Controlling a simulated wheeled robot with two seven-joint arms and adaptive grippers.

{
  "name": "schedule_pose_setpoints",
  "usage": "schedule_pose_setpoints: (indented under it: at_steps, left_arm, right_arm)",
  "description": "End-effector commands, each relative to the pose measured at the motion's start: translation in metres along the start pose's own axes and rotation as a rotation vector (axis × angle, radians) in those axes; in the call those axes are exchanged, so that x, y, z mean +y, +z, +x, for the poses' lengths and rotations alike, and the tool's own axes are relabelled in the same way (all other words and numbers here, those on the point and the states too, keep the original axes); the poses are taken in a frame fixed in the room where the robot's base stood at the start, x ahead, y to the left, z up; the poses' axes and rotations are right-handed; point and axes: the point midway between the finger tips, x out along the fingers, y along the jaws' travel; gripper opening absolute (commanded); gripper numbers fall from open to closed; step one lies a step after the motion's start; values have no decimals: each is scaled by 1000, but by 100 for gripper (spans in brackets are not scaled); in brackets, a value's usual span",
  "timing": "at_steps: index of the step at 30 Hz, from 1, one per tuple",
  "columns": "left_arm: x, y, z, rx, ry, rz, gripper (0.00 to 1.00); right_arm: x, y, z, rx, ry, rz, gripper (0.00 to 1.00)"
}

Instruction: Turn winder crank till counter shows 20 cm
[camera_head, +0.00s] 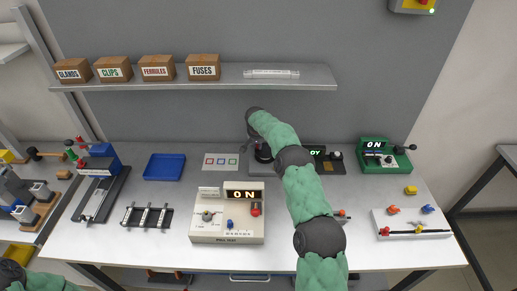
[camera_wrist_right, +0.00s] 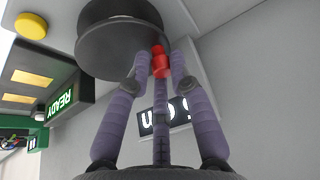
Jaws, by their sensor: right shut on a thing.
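The winder's grey base (camera_head: 256,167) stands at the back middle of the table in the head view, mostly hidden behind my right arm. In the right wrist view, its dark round drum or wheel (camera_wrist_right: 118,45) is at the top, with a red crank knob (camera_wrist_right: 159,62) beside it. My right gripper (camera_wrist_right: 160,70) has its purple fingers closed around the red knob. A lit white-on-black counter (camera_wrist_right: 165,118) shows behind the fingers. It is turned over and partly covered, so I cannot read its value. My left gripper is out of view.
A dark unit with a green READY display (camera_wrist_right: 55,103) stands right of the winder. A green unit (camera_head: 385,155) showing ON is further right. The cream box (camera_head: 228,231) is in front, the blue tray (camera_head: 165,167) left. A shelf (camera_head: 225,80) with labelled boxes hangs above.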

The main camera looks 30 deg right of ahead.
Motion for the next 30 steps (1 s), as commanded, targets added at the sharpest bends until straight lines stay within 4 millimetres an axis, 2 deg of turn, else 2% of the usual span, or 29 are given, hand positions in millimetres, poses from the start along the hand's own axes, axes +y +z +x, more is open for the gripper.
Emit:
schedule_pose_setpoints:
  at_steps: [1, 13, 30]
  left_arm:
    - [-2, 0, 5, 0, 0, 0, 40]
    - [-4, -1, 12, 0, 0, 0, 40]
    - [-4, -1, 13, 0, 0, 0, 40]
  right_arm:
    - [-5, 2, 5, -2, 10, 31, 0]
    - [-3, -6, 5, -2, 96, 244, 0]
    - [-2, -9, 5, 0, 115, 293, 0]
